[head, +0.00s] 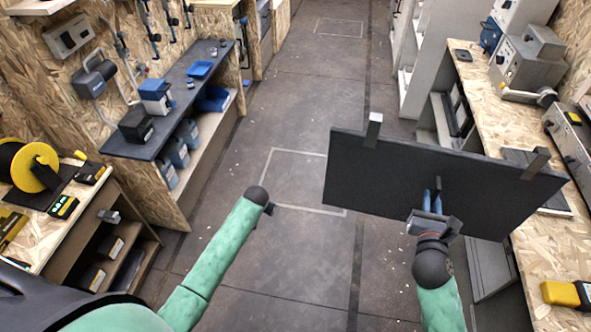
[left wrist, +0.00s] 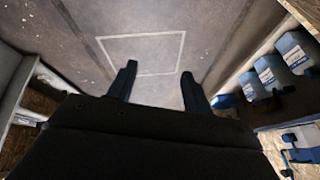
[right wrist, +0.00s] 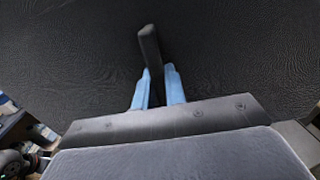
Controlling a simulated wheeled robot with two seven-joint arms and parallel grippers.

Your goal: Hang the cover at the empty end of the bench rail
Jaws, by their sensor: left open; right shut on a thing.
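The cover (head: 390,180) is a large dark flat panel with two grey hooks on its top edge, at the right of the head view. It hangs in the air, slightly tilted. My right gripper (head: 432,200) is shut on the handle in the middle of its near face; the blue fingers and handle also show in the right wrist view (right wrist: 157,85). The panel fills most of that view. My left gripper shows open and empty in the left wrist view (left wrist: 158,85), over the floor. The bench rail cannot be made out clearly; the panel hides part of the right bench.
The right bench (head: 487,105) has a wood-chip top bearing grey instruments (head: 525,65) and a yellow-black device (head: 568,294). A dark-topped bench (head: 178,95) with bottles stands left, beside a yellow reel (head: 38,167). The middle aisle floor (head: 300,120) is clear.

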